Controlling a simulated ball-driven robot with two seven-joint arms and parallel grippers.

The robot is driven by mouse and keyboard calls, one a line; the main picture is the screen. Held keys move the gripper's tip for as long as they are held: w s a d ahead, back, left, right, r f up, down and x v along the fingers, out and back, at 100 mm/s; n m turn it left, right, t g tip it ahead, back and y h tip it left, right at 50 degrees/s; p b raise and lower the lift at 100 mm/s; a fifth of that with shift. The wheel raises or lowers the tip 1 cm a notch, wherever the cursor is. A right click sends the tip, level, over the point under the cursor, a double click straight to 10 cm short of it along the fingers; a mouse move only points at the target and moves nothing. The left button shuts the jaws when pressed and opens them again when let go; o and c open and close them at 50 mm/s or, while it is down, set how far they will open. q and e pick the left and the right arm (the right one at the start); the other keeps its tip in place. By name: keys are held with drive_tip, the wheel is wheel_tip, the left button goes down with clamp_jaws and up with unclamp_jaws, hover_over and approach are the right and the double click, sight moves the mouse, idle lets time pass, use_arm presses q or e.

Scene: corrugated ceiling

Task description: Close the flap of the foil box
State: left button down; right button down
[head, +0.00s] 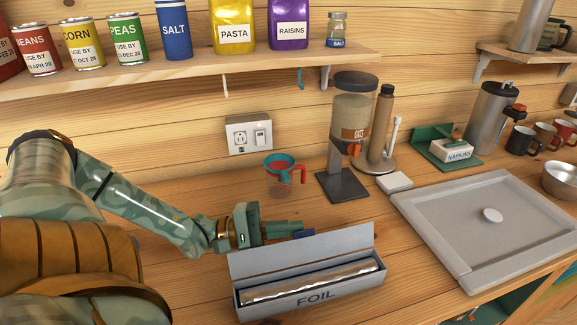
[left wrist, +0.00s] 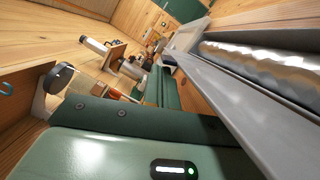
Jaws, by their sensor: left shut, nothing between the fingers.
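The grey foil box (head: 312,304), marked FOIL, sits on the wooden counter with a silvery roll inside. Its flap (head: 300,250) stands raised along the back edge, so the box is open. My left gripper (head: 298,231) is shut and empty, just behind the raised flap and near its upper edge. I cannot tell whether it touches the flap. In the left wrist view the flap (left wrist: 222,95) runs diagonally beside the gripper fingers (left wrist: 158,88), and the foil roll (left wrist: 265,66) shows beyond it. My right gripper is not in view.
A measuring cup (head: 281,178) and an oats dispenser (head: 352,130) stand behind the box. A grey sink cover (head: 435,215) lies to the right. A shelf (head: 190,66) with cans and bags hangs above. The counter left of the box is clear apart from my arm.

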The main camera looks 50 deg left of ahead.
use_arm(q)
drive_tip(key=shift+r, duration=0.1)
drive_tip(key=shift+s+d+r+m+p, duration=0.1)
drive_tip(key=shift+d+m+p, duration=0.1)
drive_tip(key=shift+m+p, duration=0.2)
